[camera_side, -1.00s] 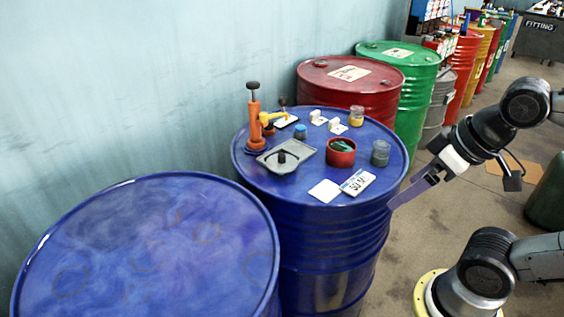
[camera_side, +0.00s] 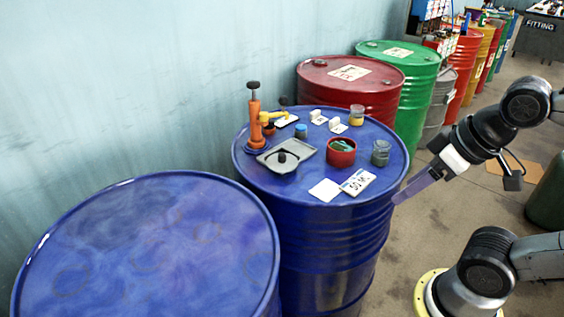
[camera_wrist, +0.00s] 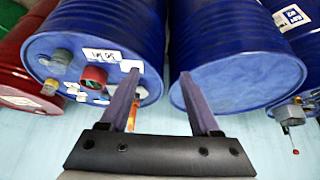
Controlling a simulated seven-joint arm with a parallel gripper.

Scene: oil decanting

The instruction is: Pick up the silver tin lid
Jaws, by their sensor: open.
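I cannot clearly pick out a silver tin lid in either view. A grey glass-like jar (camera_side: 381,153) stands at the right side of the blue drum top, and its top is too small to make out. It seems to show in the wrist view (camera_wrist: 59,59) too. An open red tin (camera_side: 341,153) with something green inside stands to its left, also in the wrist view (camera_wrist: 94,76). My gripper (camera_side: 398,198) is beside the drum's right edge, below its top. In the wrist view my gripper (camera_wrist: 158,78) is open, with nothing between its fingers.
The blue drum top (camera_side: 240,164) also bears an orange pump (camera_side: 255,125), a grey tray (camera_side: 308,151), a blue-capped jar (camera_side: 301,131), a yellow jar (camera_side: 356,116), and a lettered sign (camera_side: 357,182). A second blue drum (camera_side: 150,240) has a bare top. A red drum (camera_side: 325,83) stands behind.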

